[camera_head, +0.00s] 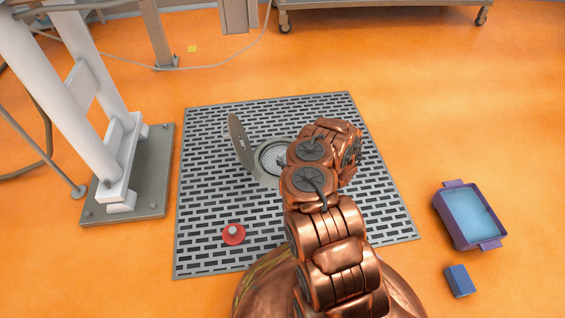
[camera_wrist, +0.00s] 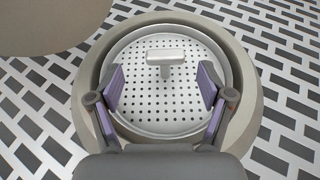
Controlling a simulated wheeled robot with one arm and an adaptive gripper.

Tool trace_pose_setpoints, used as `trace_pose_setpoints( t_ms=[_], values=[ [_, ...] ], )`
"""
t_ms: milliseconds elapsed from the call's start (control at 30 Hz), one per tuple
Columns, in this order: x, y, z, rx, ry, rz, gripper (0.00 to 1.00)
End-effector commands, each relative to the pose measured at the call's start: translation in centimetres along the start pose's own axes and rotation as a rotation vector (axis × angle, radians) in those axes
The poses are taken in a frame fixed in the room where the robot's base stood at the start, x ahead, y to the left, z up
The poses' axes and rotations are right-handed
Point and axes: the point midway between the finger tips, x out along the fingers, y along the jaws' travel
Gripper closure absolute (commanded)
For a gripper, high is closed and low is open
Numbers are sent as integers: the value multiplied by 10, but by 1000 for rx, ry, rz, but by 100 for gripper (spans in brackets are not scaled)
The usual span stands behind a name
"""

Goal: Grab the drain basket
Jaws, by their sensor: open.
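The drain basket (camera_wrist: 165,107) is a round metal strainer with small holes and a T-shaped handle (camera_wrist: 166,60). It sits inside the drain ring (camera_wrist: 259,88) in the floor grate. My gripper (camera_wrist: 163,82) is open above the basket, with its purple-padded fingers apart to the left and right. The handle lies between and slightly beyond the fingertips, not gripped. In the head view the basket (camera_head: 271,158) shows partly beside my arm, which hides its right side. My gripper is hidden there by my arm.
The drain lid (camera_head: 239,142) stands raised at the left of the drain; its edge fills the wrist view's upper left. A red knob (camera_head: 233,234) lies on the grate (camera_head: 205,190). A purple bin of water (camera_head: 469,215) and a blue block (camera_head: 459,281) are at right.

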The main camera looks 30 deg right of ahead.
Motion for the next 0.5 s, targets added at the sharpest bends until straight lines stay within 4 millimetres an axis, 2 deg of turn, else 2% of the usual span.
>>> trace_pose_setpoints(
  t_ms=[333,500],
  values=[
    [40,-6,-4,-3,-3,1,21],
    [50,-7,-2,-3,-1,-1,21]
  ],
)
